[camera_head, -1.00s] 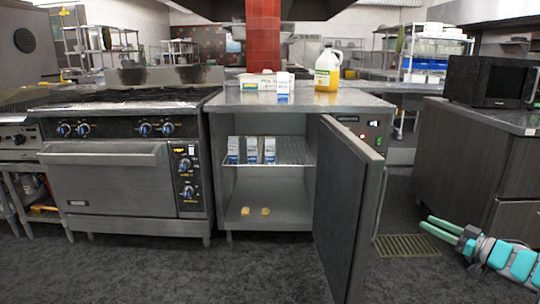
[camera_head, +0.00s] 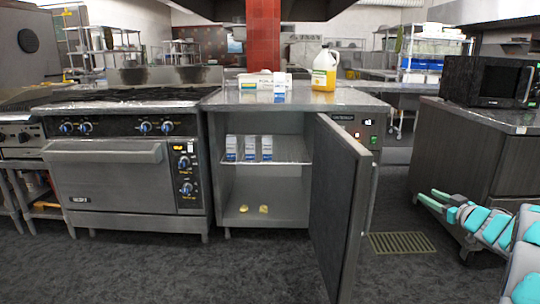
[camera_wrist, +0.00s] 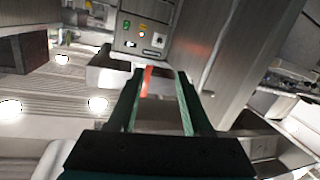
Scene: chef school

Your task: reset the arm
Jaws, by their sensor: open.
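My gripper (camera_head: 430,199) is at the lower right in the head view, in front of the dark drawer cabinet and to the right of the open cabinet door. Its two green fingers point left and are apart. In the wrist view my gripper (camera_wrist: 158,75) shows its fingers spread with nothing held between them. Beyond the fingers is a steel panel with a lit switch and a knob (camera_wrist: 157,39). My arm runs off the right edge of the head view.
The steel cabinet (camera_head: 217,185) stands open, its door (camera_head: 335,205) swung toward me. Small cartons (camera_head: 249,148) stand on its shelf and two yellowish pieces (camera_head: 263,209) lie below. A microwave (camera_head: 485,80) sits on the drawer cabinet (camera_head: 460,150). The floor (camera_head: 170,265) in front is clear.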

